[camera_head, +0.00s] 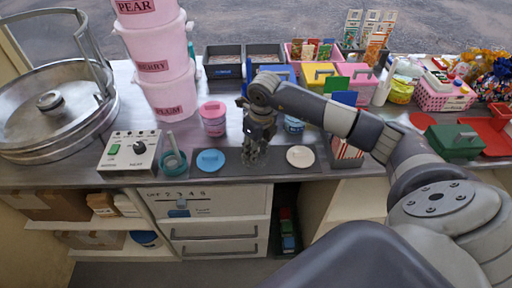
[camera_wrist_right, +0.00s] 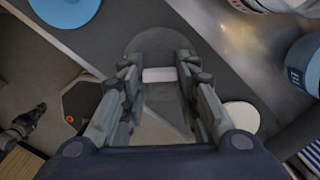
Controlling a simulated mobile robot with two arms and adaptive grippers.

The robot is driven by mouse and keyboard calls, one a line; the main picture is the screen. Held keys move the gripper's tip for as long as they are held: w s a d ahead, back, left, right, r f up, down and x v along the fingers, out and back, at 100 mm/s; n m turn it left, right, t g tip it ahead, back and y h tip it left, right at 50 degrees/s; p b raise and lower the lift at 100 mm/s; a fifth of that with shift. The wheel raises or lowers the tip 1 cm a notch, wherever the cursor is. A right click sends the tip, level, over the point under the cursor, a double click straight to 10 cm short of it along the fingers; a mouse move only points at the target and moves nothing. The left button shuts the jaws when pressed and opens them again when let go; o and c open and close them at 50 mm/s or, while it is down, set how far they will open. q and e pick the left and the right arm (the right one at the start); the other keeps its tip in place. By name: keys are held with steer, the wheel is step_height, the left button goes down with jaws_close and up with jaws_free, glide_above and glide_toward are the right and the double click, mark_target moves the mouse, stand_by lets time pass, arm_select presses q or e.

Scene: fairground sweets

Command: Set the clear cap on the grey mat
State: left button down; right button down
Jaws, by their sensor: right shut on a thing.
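My right gripper (camera_head: 254,156) hangs over the dark grey mat (camera_head: 278,167) at the counter's front edge, between a blue lid (camera_head: 210,160) and a white lid (camera_head: 300,156). In the right wrist view, its fingers (camera_wrist_right: 160,88) are shut on a see-through, round-edged cap (camera_wrist_right: 158,42), the clear cap, just beyond the fingertips. The mat shows through it and also around it (camera_wrist_right: 112,38). I cannot tell whether the cap touches the mat. The blue lid (camera_wrist_right: 64,8) and white lid (camera_wrist_right: 241,116) lie either side. My left gripper is not in view.
A control box (camera_head: 130,152) and a teal ring-shaped thing (camera_head: 173,162) stand left of the mat. A pink tub (camera_head: 213,118) stands behind the blue lid. A blue-and-white tub (camera_head: 294,124) stands behind the white lid. Drawers (camera_head: 215,230) are below the counter edge.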

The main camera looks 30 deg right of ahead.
mark_target(259, 158)
steer(key=shift+f, duration=0.15)
steer(key=c, duration=1.2)
jaws_free()
steer(key=r, duration=0.4)
steer(key=s+r+b, duration=0.1)
steer(key=r, duration=0.7)
steer(key=shift+s+d+r+b, duration=0.15)
steer(key=shift+s+b, duration=0.05)
steer(key=shift+b, duration=0.2)
